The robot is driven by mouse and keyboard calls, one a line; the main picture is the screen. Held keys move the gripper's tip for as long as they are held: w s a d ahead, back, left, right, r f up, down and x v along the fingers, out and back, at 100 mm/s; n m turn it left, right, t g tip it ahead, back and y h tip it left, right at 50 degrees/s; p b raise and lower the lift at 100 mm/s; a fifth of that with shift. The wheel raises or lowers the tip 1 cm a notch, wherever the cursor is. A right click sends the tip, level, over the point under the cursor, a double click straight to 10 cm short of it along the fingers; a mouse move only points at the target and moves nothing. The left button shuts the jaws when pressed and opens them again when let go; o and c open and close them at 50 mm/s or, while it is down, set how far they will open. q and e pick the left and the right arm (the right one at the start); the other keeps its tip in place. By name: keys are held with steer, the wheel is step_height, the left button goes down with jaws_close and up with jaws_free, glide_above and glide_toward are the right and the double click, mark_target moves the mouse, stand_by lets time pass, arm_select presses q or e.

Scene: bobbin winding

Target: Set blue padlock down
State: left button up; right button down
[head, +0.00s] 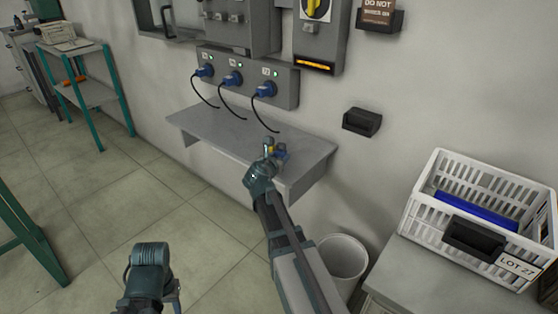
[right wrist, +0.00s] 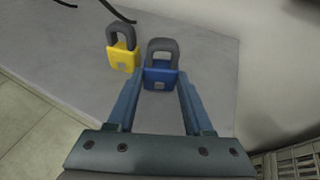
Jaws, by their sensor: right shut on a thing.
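The blue padlock (right wrist: 161,76) is upright with its dark shackle up, between the fingers of my right gripper (right wrist: 161,98), which is shut on it. In the head view the blue padlock (head: 281,153) is small and partly hidden by my right gripper (head: 272,154) over the grey wall shelf (head: 225,135). I cannot tell whether its base touches the shelf. A yellow padlock (right wrist: 122,57) with a dark shackle stands on the shelf just left of it in the right wrist view. My left gripper (head: 150,262) is low in the head view, away from the shelf, its fingers unclear.
Several blue plugs with black cords sit in the wall socket box (head: 287,88) above the shelf. A black wall holder (head: 361,122) is right of the shelf. A white crate (head: 430,195) stands on a cabinet at right, and a white bin (head: 343,258) below. The shelf's left part is mostly clear.

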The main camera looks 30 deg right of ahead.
steer(key=shift+f, duration=0.1)
steer(key=shift+c, duration=1.5)
jaws_free()
steer(key=shift+r, duration=0.25)
steer(key=p+v, duration=0.4)
steer(key=v, duration=0.8)
steer(key=shift+f, duration=0.15)
